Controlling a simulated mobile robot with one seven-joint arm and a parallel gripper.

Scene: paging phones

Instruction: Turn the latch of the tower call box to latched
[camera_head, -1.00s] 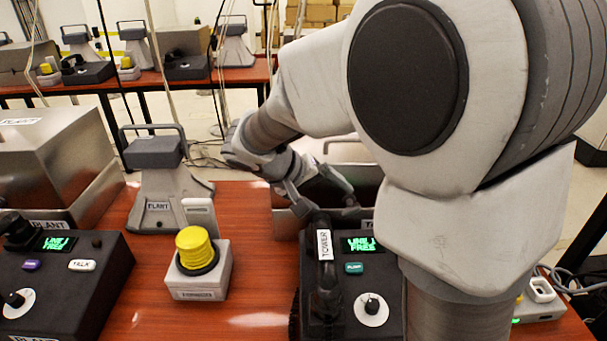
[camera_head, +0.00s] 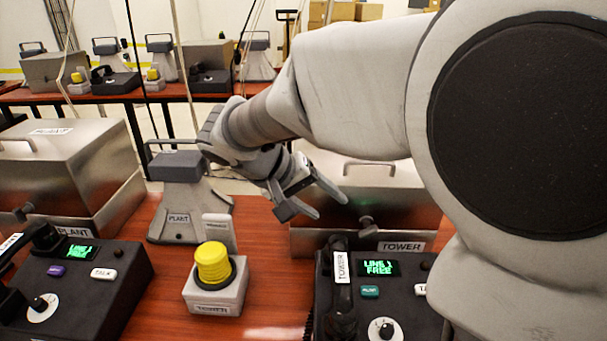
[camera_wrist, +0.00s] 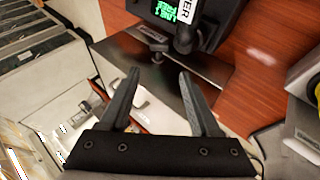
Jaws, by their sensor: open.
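The tower call box (camera_head: 415,205) is a steel box with a lid handle, behind the phone with the TOWER label; my arm hides part of it. Its latch (camera_head: 367,226) is a small dark knob low on the front face, near the TOWER label plate (camera_head: 401,246). The knob also shows in the wrist view (camera_wrist: 157,47), beyond the fingertips; its turned position is hard to read. My gripper (camera_head: 331,207) is open and empty, left of the latch and close to the box front. In the wrist view its fingers (camera_wrist: 159,73) are spread apart.
The tower phone (camera_head: 380,300) stands just in front of the box. A yellow button on a grey base (camera_head: 213,265) stands to the left, with a grey PLANT beacon (camera_head: 178,195) behind it. The plant call box (camera_head: 70,170) is at far left.

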